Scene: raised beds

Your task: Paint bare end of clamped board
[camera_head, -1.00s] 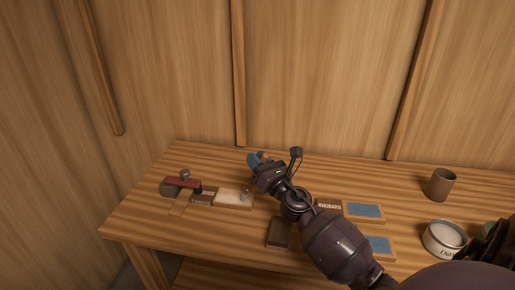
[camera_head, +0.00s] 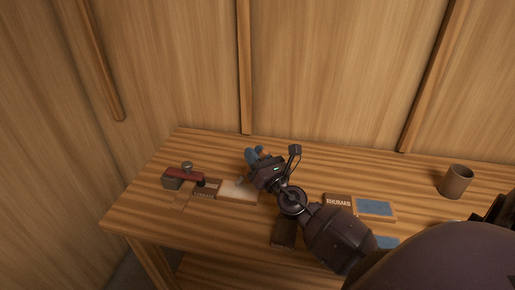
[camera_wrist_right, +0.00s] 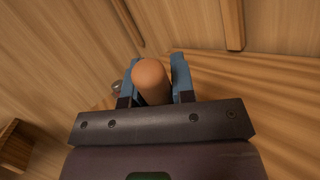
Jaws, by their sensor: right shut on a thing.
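The clamped board (camera_head: 205,195) lies at the left of the bench, with dark lettering at its left part and a pale, bare right end (camera_head: 238,191). A red and grey clamp (camera_head: 185,176) sits at its left end. My right gripper (camera_head: 256,157) is just above and to the right of the bare end. In the right wrist view its blue fingers are shut on a round-ended, tan handle (camera_wrist_right: 151,76), which looks like a brush handle. The bristles are hidden, so I cannot tell whether they touch the board. My left gripper is not in view.
A RHUBARB board with a blue end (camera_head: 373,207) lies right of my arm. Another blue end (camera_head: 386,242) shows partly below it. A brown cup (camera_head: 456,182) stands at the right. A dark block (camera_head: 284,232) lies under my arm. The back of the bench is clear.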

